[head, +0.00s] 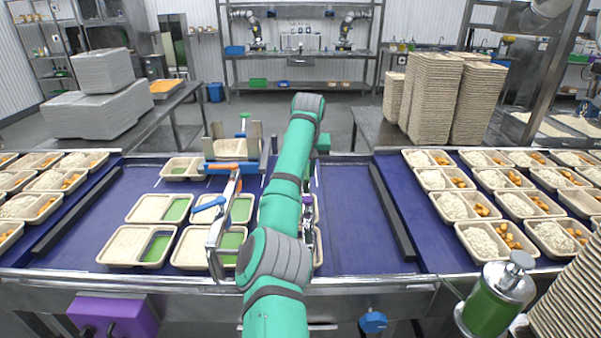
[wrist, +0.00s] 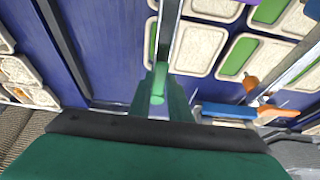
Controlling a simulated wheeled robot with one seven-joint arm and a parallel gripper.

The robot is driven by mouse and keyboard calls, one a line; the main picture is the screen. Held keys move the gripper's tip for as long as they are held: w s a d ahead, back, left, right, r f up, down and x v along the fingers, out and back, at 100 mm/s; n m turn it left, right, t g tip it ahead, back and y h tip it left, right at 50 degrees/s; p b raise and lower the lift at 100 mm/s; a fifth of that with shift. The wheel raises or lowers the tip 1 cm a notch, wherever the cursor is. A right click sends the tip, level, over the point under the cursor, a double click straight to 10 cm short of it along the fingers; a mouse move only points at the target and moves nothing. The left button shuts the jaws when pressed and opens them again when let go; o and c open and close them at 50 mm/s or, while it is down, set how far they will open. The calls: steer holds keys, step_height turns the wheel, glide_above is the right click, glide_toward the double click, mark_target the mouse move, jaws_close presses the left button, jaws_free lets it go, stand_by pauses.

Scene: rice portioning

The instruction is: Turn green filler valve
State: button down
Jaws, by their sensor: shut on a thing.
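My gripper (wrist: 158,75) shows in the wrist view with its green fingers closed together. A small light green piece, which I take to be the green filler valve (wrist: 158,99), shows between them. A metal bar (wrist: 171,22) runs up from the fingertips over the belt. In the head view my green arm hides the gripper and the valve. Left of the arm stands a metal filler (head: 216,234) with an orange handle (head: 228,166) and a blue handle (head: 208,205). An orange handle (wrist: 277,111) and a blue bar (wrist: 228,111) also show in the wrist view.
Trays with pale and green compartments (head: 128,245) sit on the blue belt (head: 345,245) under the fillers. Filled trays (head: 480,240) stand at both sides. A dark rail (head: 392,212) lies right of my arm. A green canister (head: 490,310) stands at front right.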

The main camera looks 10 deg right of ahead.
steer(key=shift+s+d+f, duration=0.15)
steer(key=shift+s+d, duration=0.05)
steer(key=shift+d, duration=0.15)
steer(key=c, duration=1.7)
jaws_free()
steer(key=shift+o, duration=0.3)
steer(key=shift+a, duration=0.15)
steer(key=shift+w+a+r, duration=0.1)
steer(key=shift+r, duration=0.1)
steer(key=v, duration=1)
steer(key=shift+r, duration=0.3)
